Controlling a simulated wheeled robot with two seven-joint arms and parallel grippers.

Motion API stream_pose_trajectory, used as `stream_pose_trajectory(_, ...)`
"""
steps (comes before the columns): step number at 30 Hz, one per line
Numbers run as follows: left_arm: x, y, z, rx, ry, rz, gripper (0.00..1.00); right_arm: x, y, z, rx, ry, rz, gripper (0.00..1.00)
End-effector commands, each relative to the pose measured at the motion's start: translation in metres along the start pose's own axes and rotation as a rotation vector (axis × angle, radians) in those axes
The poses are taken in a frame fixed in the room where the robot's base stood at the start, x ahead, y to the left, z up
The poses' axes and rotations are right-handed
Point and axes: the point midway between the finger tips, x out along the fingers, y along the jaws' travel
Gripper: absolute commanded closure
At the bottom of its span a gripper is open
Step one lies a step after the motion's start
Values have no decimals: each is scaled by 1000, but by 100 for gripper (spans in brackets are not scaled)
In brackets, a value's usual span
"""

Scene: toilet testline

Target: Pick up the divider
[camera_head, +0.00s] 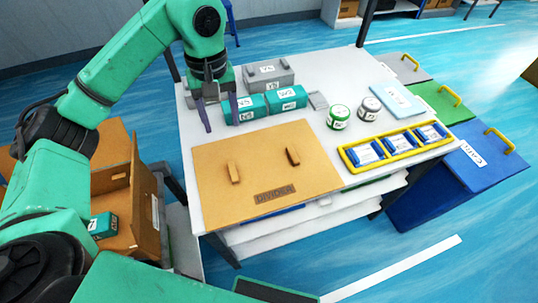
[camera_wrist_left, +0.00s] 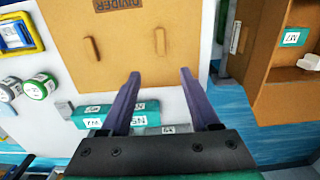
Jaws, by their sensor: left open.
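The divider (camera_head: 262,178) is a flat tan board with two small wooden handles and a dark label. It lies on the front left of the white table (camera_head: 345,90). In the left wrist view the divider (camera_wrist_left: 125,65) fills the upper middle, its handles standing up. My left gripper (camera_head: 218,118) is open and empty above the table, behind the divider's far left corner and beside the teal boxes. In the left wrist view its two purple fingers (camera_wrist_left: 158,85) are apart, pointing toward the divider with nothing between them. My right gripper is not in view.
Teal boxes (camera_head: 287,98) and a grey box (camera_head: 268,75) stand behind the divider. Two round cans (camera_head: 338,117) and a yellow-framed tray (camera_head: 397,150) stand to the right. A cardboard box (camera_head: 145,205) is left of the table. Blue and green bins flank the table's right side.

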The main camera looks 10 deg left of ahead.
Motion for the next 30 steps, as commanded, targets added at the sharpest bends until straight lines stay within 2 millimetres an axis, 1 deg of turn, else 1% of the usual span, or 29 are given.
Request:
stream_pose_trajectory(1, 17, 0, 0, 0, 0, 1, 38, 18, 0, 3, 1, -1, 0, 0)
stream_pose_trajectory(3, 30, 0, 0, 1, 0, 1, 38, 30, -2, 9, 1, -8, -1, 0)
stream_pose_trajectory(7, 53, 0, 0, 1, 0, 2, 38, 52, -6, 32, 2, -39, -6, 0)
stream_pose_trajectory(10, 65, 1, 0, 1, 0, 2, 38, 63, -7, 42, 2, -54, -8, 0)
stream_pose_trajectory(14, 75, 1, 1, 2, -4, 2, 38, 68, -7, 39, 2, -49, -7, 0)
stream_pose_trajectory(17, 98, 1, 2, 2, -7, 1, 38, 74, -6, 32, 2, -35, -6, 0)
stream_pose_trajectory(19, 118, 1, 2, 2, -9, 1, 38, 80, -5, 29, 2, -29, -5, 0)
stream_pose_trajectory(20, 122, 0, 2, 1, -8, -1, 38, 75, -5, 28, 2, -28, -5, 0)
stream_pose_trajectory(21, 130, 0, 1, 1, -7, -1, 38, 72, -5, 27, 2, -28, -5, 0)
stream_pose_trajectory(24, 148, 0, 1, 0, -4, -1, 38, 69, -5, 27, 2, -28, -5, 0)
stream_pose_trajectory(28, 163, 0, -1, -1, -4, 0, 38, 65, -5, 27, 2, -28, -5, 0)
stream_pose_trajectory(30, 175, 0, -2, 0, -6, 0, 38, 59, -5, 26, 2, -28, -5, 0)
